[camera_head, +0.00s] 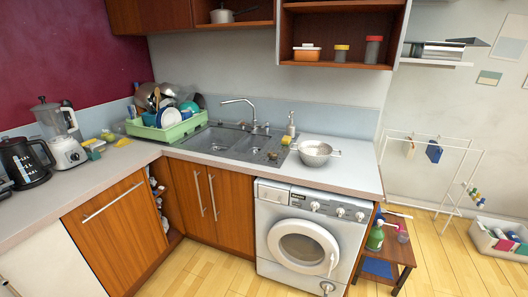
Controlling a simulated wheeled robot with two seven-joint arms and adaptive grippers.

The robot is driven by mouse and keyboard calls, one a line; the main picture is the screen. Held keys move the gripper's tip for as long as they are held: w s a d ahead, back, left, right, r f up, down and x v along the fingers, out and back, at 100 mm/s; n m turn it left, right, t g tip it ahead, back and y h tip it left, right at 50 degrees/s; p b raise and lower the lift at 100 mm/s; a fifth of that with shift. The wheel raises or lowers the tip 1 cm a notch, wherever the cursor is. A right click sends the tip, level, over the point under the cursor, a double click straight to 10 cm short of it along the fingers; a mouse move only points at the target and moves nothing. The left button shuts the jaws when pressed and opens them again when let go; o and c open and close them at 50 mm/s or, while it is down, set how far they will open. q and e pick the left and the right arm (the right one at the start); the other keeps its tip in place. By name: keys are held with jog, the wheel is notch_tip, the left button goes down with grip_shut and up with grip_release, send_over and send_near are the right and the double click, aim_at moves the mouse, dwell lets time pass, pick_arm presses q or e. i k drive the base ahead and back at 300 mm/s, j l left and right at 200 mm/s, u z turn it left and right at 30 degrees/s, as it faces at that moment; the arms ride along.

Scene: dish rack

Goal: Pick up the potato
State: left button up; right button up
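I cannot make out a potato anywhere in the head view. Small yellowish items lie on the counter, one by the sink (286,140) and one at the corner (123,142). They are too small to identify surely. A metal colander (315,154) stands on the counter right of the sink; its inside is not clearly visible. Neither of my grippers is in view.
A green dish rack (168,131) full of dishes stands left of the sink (228,143). A blender (62,135) and black kettle (25,162) are at far left. A washing machine (301,240) is under the counter, with a low table (388,250) right of it.

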aim_at(272, 155)
jog(key=i+j+z, duration=0.15)
jog(key=i, duration=0.35)
jog(key=i+j+z, duration=0.2)
jog(key=i, duration=0.3)
jog(key=i+j+z, duration=0.15)
jog(key=i, duration=0.3)
jog(key=j, duration=0.1)
